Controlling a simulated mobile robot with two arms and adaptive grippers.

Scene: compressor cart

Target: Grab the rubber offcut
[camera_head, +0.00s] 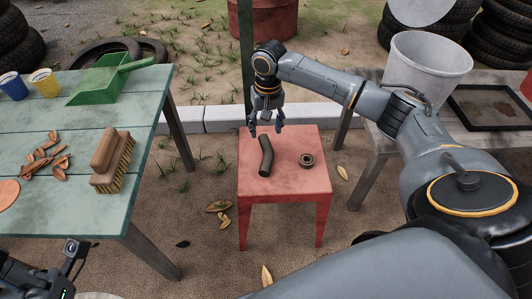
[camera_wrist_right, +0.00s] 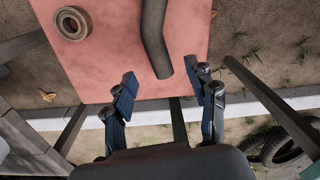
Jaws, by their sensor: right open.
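The rubber offcut (camera_head: 266,156) is a dark, bent piece of hose lying on a small red stool (camera_head: 287,187). My right gripper (camera_head: 266,130) is open and empty above the far edge of the stool, just beyond the offcut's far end. In the right wrist view the offcut (camera_wrist_right: 155,40) runs down from the top edge, and its near end lies ahead of the gap between the open fingers (camera_wrist_right: 168,95), closer to the finger on the right. My left gripper (camera_head: 72,262) shows only in part at the lower left, and its jaw state is unclear.
A dark ring (camera_head: 306,160) lies right of the offcut on the stool. A green table (camera_head: 60,210) at left holds a brush (camera_head: 112,160), a dustpan (camera_head: 98,82) and cups. A bench at right holds a white bucket (camera_head: 427,68) and black tray (camera_head: 495,107). A post stands behind the stool.

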